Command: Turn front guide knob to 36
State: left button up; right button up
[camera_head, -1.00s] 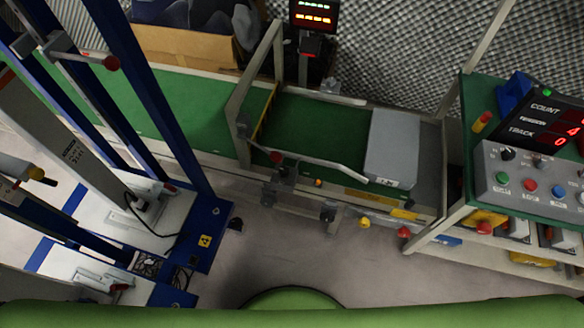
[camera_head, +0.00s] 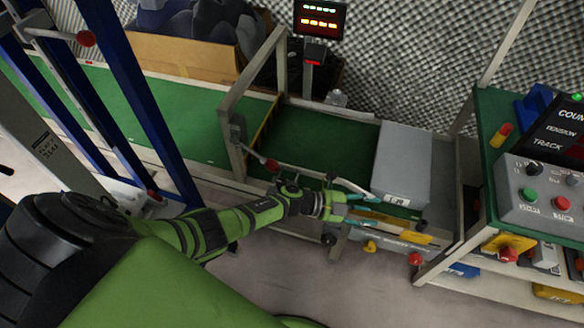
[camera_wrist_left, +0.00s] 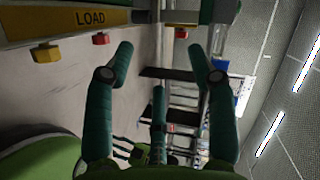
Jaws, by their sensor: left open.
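My left gripper (camera_head: 370,210) is open and empty in front of the conveyor's near side. Its spread teal fingers also show in the left wrist view (camera_wrist_left: 160,50). Along the conveyor's near side, a dark round knob (camera_head: 328,239) sits just below the gripper, with a yellow knob (camera_head: 370,246) and a red knob (camera_head: 415,258) further right. I cannot tell which of these is the front guide knob, and no number 36 is readable. The wrist view shows a yellow knob (camera_wrist_left: 46,52) and a red knob (camera_wrist_left: 100,38) near a LOAD label (camera_wrist_left: 90,18), left of the fingers.
The green conveyor belt (camera_head: 320,140) lies behind the gripper, with a grey box (camera_head: 403,165) at its right end. A red-tipped lever (camera_head: 272,164) sits near my wrist. A control panel (camera_head: 545,195) stands at right, blue posts (camera_head: 130,90) at left. Floor shows in front.

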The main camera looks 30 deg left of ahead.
pick_arm(q)
jog(key=d+m+g+h+b, duration=0.1)
jog(key=d+m+g+b, duration=0.1)
jog(key=m+g, duration=0.4)
pick_arm(e)
jog(key=w+b, duration=0.5)
pick_arm(q)
jog(key=m+g+y+b, duration=0.6)
jog(key=m+y, duration=0.7)
jog(key=y, duration=0.4)
send_near(282, 182)
jog(key=x, duration=0.2)
jog(key=b+x, duration=0.2)
jog(key=x, duration=0.4)
jog(key=shift+s+f, duration=0.15)
jog(key=shift+a+f+t, duration=0.15)
jog(key=shift+f+t, duration=0.1)
jog(key=shift+t, duration=0.05)
pick_arm(e)
notch_tip(282, 182, up, 12)
jog(key=w+t, duration=0.1)
jog(key=t, duration=0.1)
jog(key=shift+w+a, duration=0.15)
jog(key=shift+a, duration=0.25)
jog(key=shift+f, duration=0.1)
